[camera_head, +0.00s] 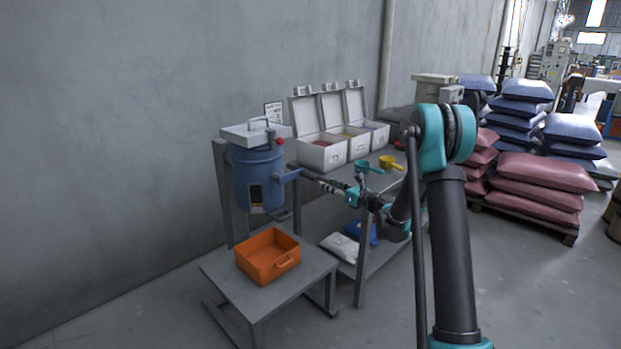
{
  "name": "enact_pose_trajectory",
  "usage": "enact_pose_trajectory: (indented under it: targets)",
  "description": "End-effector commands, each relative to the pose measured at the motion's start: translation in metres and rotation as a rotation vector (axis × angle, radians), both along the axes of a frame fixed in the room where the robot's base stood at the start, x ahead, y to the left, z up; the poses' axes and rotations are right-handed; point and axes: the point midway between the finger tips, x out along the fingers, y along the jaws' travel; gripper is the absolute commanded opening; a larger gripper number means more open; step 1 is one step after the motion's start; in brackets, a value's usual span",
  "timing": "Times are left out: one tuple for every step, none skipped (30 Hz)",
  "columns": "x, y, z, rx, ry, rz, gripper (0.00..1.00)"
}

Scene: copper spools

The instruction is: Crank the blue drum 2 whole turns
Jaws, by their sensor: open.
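The blue drum (258,180) hangs upright in a grey frame left of centre, with a pale lid and a dark window low on its front. A blue crank arm (288,176) sticks out from its right side and ends near a dark grip. My gripper (318,181) is open and reaches in from the right, with its fingertips close to the end of the crank. It is too small to tell whether the fingers touch or surround the grip.
An orange tray (262,271) sits on a low grey table (228,271) below the drum. White lidded bins (322,155), a teal scoop (368,167) and a yellow scoop (391,163) stand on the bench behind my wrist. Stacked sacks (540,188) are at right.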

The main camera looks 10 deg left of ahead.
Motion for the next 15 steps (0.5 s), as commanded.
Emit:
enact_pose_trajectory:
  targets:
    - [0.006, 0.01, 0.0, 0.0, 0.0, 0.003, 0.44]
    - [0.01, 0.015, 0.0, 0.0, 0.0, 0.003, 0.44]
    - [0.014, 0.021, 0.0, 0.0, 0.0, 0.003, 0.44]
    - [0.018, 0.025, 0.0, 0.001, 0.001, 0.002, 0.44]
    - [0.022, 0.03, 0.0, 0.001, 0.001, 0.003, 0.44]
    - [0.027, 0.037, 0.0, 0.001, 0.001, 0.003, 0.44]
    - [0.03, 0.042, 0.0, 0.001, 0.001, 0.002, 0.44]
    - [0.034, 0.046, 0.0, 0.001, 0.001, 0.002, 0.44]
    - [0.038, 0.051, 0.0, 0.001, 0.001, 0.002, 0.44]
    - [0.041, 0.056, 0.0, 0.001, 0.001, 0.003, 0.44]
    - [0.044, 0.06, 0.0, 0.001, 0.001, 0.002, 0.44]
    - [0.048, 0.065, 0.0, 0.001, 0.001, 0.001, 0.44]
    - [0.051, 0.068, 0.0, 0.001, 0.001, 0.001, 0.44]
    - [0.053, 0.071, 0.0, 0.001, 0.001, 0.001, 0.44]
    - [0.056, 0.074, 0.0, 0.001, 0.001, 0.001, 0.44]
